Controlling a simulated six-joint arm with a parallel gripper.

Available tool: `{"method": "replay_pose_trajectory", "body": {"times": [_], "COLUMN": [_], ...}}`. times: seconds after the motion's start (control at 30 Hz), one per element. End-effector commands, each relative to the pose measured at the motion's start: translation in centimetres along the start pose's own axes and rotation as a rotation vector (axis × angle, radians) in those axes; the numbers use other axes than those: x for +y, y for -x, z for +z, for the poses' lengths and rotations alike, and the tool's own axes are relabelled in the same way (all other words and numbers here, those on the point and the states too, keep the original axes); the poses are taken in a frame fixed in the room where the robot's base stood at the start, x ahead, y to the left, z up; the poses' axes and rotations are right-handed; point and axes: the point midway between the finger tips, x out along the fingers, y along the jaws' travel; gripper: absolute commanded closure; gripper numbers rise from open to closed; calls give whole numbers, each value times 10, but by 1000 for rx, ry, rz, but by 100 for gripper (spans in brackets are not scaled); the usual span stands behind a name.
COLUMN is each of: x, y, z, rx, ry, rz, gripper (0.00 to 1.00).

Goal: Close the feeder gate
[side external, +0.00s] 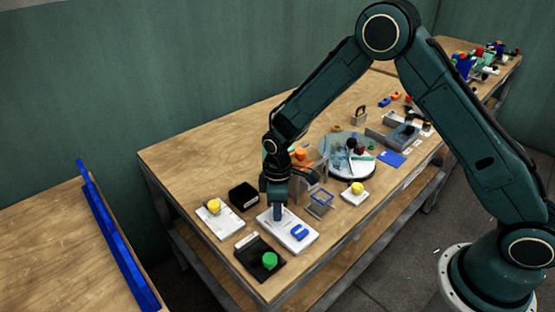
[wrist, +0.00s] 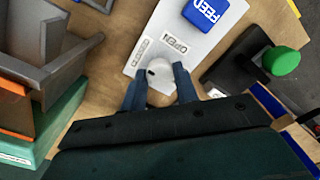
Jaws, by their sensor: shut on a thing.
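A white panel (side external: 290,240) lies near the table's front edge, below my gripper. In the wrist view this panel (wrist: 208,45) carries a blue block (wrist: 206,10) marked FEED and a label reading OPEN (wrist: 175,44). A second small label beside it is too small to read. A round, pale knob (wrist: 159,69) stands on the panel near the labels. My gripper (wrist: 160,84) is shut on this knob, with one blue-grey finger on each side. In the side view my gripper (side external: 278,211) points down at the panel, and its fingers hide the knob.
A green button (side external: 269,260) on a black base stands close in front of the panel. A black box (side external: 243,196) and a yellow button (side external: 215,205) are to its left.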

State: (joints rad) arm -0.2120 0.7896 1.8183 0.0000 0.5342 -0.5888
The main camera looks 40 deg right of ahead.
Motion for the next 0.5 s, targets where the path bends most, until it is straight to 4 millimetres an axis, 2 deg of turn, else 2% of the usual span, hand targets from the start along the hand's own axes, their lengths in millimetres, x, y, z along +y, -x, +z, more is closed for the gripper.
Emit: {"method": "replay_pose_trajectory", "body": {"times": [0.13,0.17,0.23,0.5], "x": [0,0,0,0], "y": [1,1,1,0], "z": [0,0,0,0], "rx": [1,1,1,1], "ry": [2,2,2,0], "rz": [1,1,1,0], "gripper": [93,64,51,48]}}
